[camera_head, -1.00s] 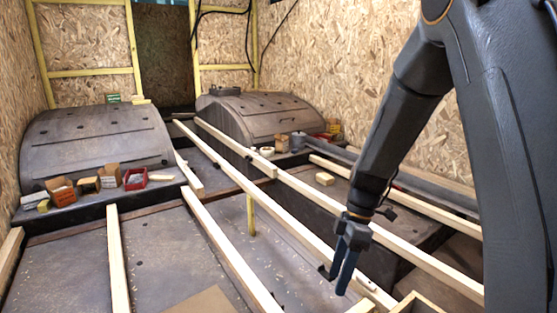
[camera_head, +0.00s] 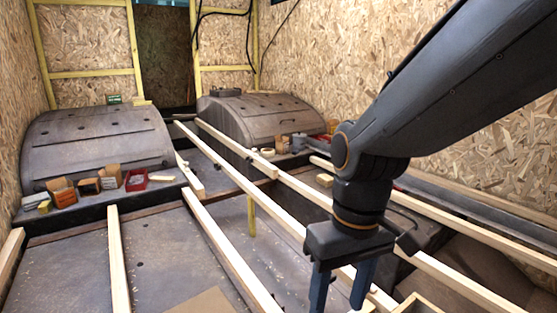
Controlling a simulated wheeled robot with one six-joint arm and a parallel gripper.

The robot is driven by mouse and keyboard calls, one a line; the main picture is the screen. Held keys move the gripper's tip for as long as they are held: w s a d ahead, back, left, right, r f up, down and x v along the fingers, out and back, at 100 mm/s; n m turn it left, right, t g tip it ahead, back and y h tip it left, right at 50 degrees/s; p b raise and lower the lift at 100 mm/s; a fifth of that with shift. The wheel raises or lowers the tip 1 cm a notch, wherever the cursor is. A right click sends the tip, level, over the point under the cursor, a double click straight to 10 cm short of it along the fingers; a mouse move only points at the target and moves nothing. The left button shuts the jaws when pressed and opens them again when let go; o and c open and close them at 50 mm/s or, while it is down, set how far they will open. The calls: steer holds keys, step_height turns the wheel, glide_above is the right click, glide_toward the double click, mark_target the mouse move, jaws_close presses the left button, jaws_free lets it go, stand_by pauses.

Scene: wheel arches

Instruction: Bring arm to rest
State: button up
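My gripper (camera_head: 341,290) hangs from my dark arm at the lower right of the head camera view. Its two blue fingers point down and stand apart, with nothing seen between them but the wooden beam behind. The gripper appears in front of a long pale beam (camera_head: 290,222). The lower fingertips reach near the bottom edge of the picture. My arm comes in from the upper right and bends at a joint above the gripper. It hides part of the right wall and the beams behind.
Two dark wheel arches stand at the left (camera_head: 95,145) and the back middle (camera_head: 262,118). Small boxes and a red bin (camera_head: 136,180) sit before the left arch. Pale beams (camera_head: 228,250) run lengthwise over the floor. A chipboard wall (camera_head: 490,160) stands at the right.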

steer(key=s+d+r+m+p, duration=0.1)
steer(key=d+r+m+p, duration=0.3)
steer(key=d+r+p, duration=0.5)
steer(key=shift+s+d+r+h+p, duration=0.4)
steer(key=shift+r+p, duration=0.65)
steer(key=shift+p, duration=4)
